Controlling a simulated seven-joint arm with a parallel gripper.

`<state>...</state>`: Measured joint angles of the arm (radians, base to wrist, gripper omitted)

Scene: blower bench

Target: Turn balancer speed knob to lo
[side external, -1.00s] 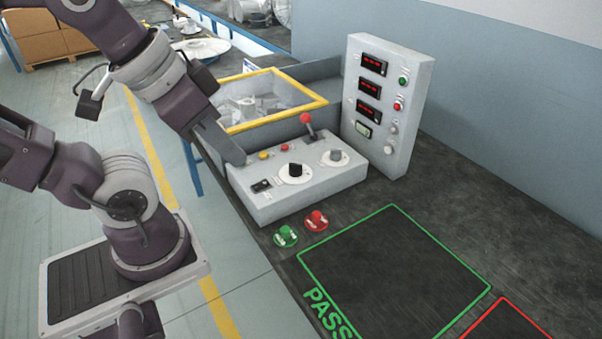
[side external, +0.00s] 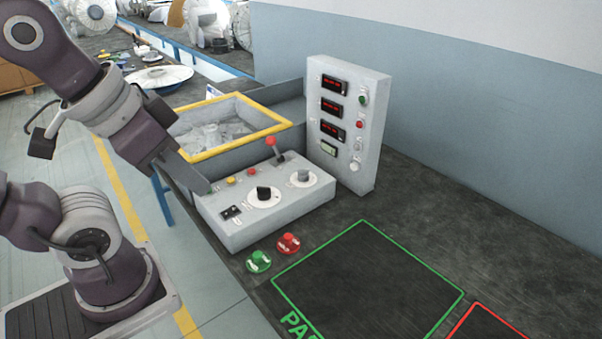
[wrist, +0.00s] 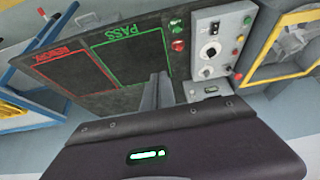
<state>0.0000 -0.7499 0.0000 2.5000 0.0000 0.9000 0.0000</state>
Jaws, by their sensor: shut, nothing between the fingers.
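A grey control box (side external: 235,229) stands on the dark bench. On its top are a black knob (side external: 264,193) on a white dial and a grey knob (side external: 303,176) on a smaller white dial. Their labels are too small to read, so I cannot tell which is the balancer speed knob. In the wrist view the black knob (wrist: 211,51) and the grey knob (wrist: 214,28) lie right of my fingers. My gripper (side external: 207,189) is shut and empty by the box's back left corner, apart from both knobs; its fingers (wrist: 161,80) also show in the wrist view.
A red-topped lever (side external: 272,145) rises from the box's back edge, near small buttons. An upright panel (side external: 348,125) with red displays stands behind. A yellow-rimmed bin (side external: 200,155) is at the back left. Green (side external: 258,261) and red (side external: 288,243) buttons stand in front. The green-outlined area (side external: 370,275) is clear.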

